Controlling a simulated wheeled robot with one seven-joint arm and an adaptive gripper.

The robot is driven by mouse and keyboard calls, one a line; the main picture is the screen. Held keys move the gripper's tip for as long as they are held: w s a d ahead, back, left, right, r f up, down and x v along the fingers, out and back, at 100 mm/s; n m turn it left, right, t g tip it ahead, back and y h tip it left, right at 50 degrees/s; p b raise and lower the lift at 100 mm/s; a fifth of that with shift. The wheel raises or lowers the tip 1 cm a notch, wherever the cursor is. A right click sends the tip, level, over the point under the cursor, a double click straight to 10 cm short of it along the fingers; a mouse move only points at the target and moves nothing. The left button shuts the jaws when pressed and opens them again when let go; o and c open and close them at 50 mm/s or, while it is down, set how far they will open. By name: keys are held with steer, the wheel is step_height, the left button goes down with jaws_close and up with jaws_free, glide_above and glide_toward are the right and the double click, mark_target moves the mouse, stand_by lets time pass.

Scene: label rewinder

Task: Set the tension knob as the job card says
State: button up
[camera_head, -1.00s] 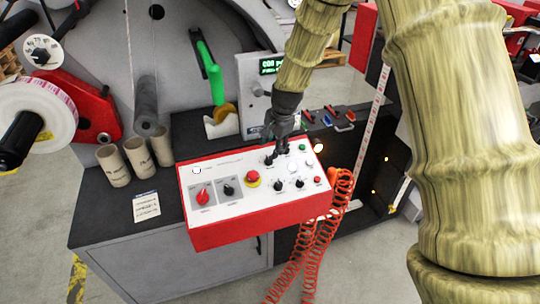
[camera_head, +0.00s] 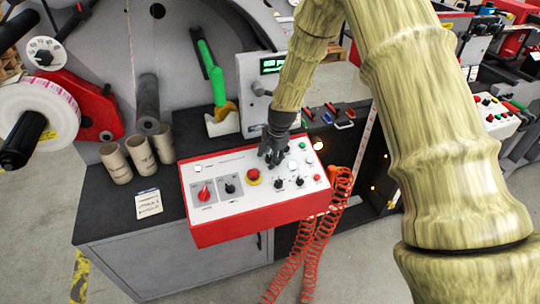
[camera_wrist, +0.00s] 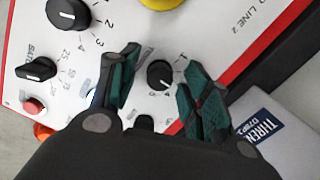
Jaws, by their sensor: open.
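The control panel (camera_head: 250,210) is a white-topped red box carrying several knobs and buttons. My gripper (camera_head: 270,160) is low over the panel's upper middle. In the wrist view its open fingers (camera_wrist: 160,85) stand on either side of a small black knob (camera_wrist: 160,74) with a scale around it; I cannot tell whether they touch it. A larger black knob (camera_wrist: 67,13) numbered 1 to 4 and another black pointer knob (camera_wrist: 37,69) lie to the left. The knob names are too small or hidden to read. The job card (camera_head: 148,204) lies left of the panel, its handwriting unreadable.
A red mushroom button (camera_head: 253,175) on a yellow ring sits close to my gripper. Cardboard cores (camera_head: 115,162) stand behind the card. A green-handled tool (camera_head: 212,75) rises behind the panel. A coiled orange cable (camera_head: 310,240) hangs at the front right.

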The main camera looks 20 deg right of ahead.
steer(key=c, duration=1.1)
steer(key=shift+o, duration=0.2)
steer(key=shift+m, duration=0.3)
steer(key=m, duration=0.2)
steer(key=shift+m, duration=0.3)
steer(key=shift+s+m+t, duration=0.1)
steer(key=shift+m+t, duration=0.2)
steer(key=shift+m, duration=1.5)
steer(key=shift+p, duration=0.3)
